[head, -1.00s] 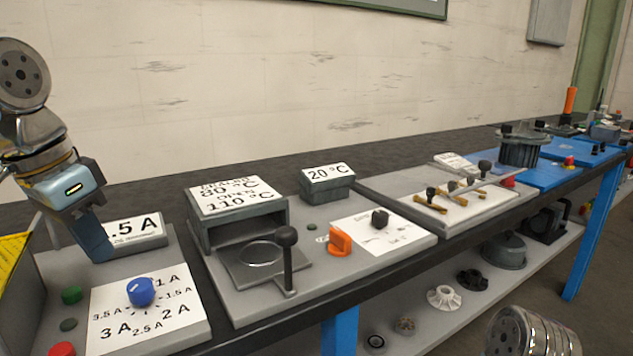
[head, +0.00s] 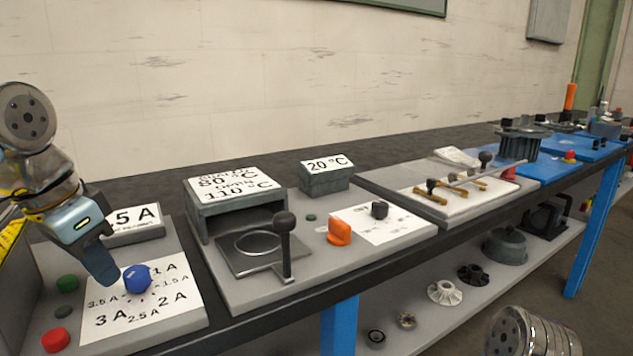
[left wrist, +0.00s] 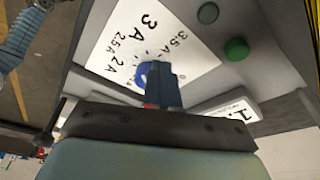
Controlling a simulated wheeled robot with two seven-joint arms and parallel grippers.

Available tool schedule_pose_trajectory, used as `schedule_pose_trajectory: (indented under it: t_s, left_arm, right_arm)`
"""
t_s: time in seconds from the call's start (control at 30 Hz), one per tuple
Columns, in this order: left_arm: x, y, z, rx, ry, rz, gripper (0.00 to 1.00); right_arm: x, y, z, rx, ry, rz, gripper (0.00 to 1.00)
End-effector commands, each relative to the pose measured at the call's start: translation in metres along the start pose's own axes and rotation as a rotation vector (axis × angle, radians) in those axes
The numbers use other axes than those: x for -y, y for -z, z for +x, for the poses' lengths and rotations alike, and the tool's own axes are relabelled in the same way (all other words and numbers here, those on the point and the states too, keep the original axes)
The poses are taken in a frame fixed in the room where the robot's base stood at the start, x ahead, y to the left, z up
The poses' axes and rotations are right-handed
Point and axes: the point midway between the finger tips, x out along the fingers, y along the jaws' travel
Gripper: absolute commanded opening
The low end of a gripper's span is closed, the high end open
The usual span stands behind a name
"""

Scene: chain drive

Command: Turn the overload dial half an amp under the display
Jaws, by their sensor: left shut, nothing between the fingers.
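The blue overload dial (head: 138,278) sits on a white scale card (head: 180,318) marked from 1 A to 3.5 A. Which mark it points at is too small to tell. My left gripper (head: 108,280) is shut and empty, its fingertips low at the dial's left side; I cannot tell if they touch. In the left wrist view the fingers (left wrist: 162,88) cover part of the dial (left wrist: 143,74). The display (head: 134,224) stands behind the card; the head view shows "5 A", its left end hidden by the gripper. The left wrist view shows the display (left wrist: 238,112) starting with "1.".
Green (head: 67,284) and red (head: 55,340) buttons lie left of the card. To the right stand a grey box marked 80 °C and 110 °C (head: 232,190), a black-knobbed lever (head: 285,240) and an orange knob (head: 340,232).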

Motion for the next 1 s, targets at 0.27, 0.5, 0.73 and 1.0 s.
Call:
schedule_pose_trajectory:
  t_s: [0.27,0.5,0.73,1.0]
  left_arm:
    - [0.0,-0.003,0.011,0.034,-0.008,-0.003,0.0]
    - [-0.002,-0.003,0.011,0.033,-0.008,-0.003,0.0]
    - [-0.009,-0.005,0.01,0.033,-0.01,-0.001,0.0]
    - [-0.018,-0.004,0.007,0.024,-0.008,0.0,0.0]
  right_arm:
    - [-0.001,0.0,0.002,0.0,0.0,0.0,0.43]
    - [0.0,0.0,0.001,0.0,0.0,0.0,0.43]
    - [0.001,0.0,-0.003,0.0,0.001,-0.001,0.43]
    - [0.004,0.0,-0.008,0.001,0.001,-0.002,0.43]
